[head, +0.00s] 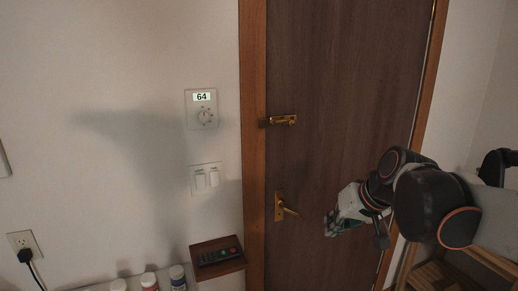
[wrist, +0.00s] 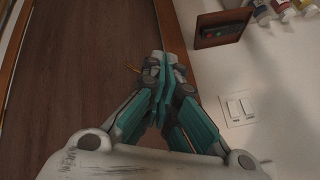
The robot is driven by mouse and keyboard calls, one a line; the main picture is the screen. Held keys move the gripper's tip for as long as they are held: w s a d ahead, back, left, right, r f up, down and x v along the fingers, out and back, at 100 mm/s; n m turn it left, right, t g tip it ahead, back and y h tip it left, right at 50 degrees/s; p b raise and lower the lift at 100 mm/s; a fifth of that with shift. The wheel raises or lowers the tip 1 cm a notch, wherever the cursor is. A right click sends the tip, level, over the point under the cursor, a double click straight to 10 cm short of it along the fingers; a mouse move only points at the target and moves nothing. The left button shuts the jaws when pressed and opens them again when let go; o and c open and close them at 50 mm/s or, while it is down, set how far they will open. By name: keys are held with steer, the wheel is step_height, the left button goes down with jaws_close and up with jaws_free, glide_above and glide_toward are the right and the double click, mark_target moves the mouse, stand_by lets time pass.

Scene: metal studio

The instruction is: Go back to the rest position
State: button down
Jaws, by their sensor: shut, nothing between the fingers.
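My gripper (head: 333,222) is at the right in the head view, in front of the brown door (head: 340,90) and to the right of its brass handle (head: 284,208). In the wrist view my gripper (wrist: 158,62) has its teal fingers together, with nothing between them. The gripper hides part of the door there, and the handle shows only as a small bit beside the fingertips.
A thermostat (head: 201,109) reading 64 and light switches (head: 206,178) are on the wall left of the door. A small shelf (head: 217,271) holds a remote. Several bottles (head: 150,281) stand lower left. A brass latch (head: 283,119) is on the door. A wooden rack stands lower right.

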steer(key=s+d+f+h, duration=0.1)
steer(key=s+f, duration=0.2)
steer(key=s, duration=0.6)
steer(key=s+d+f+h, duration=0.1)
steer(key=s+f+h, duration=0.1)
steer(key=s, duration=0.6)
steer(key=shift+s+f+t, duration=0.35)
steer(key=shift+f+t, duration=0.05)
steer(key=shift+f, duration=0.25)
steer(key=shift+d, duration=0.1)
stand_by(0.7)
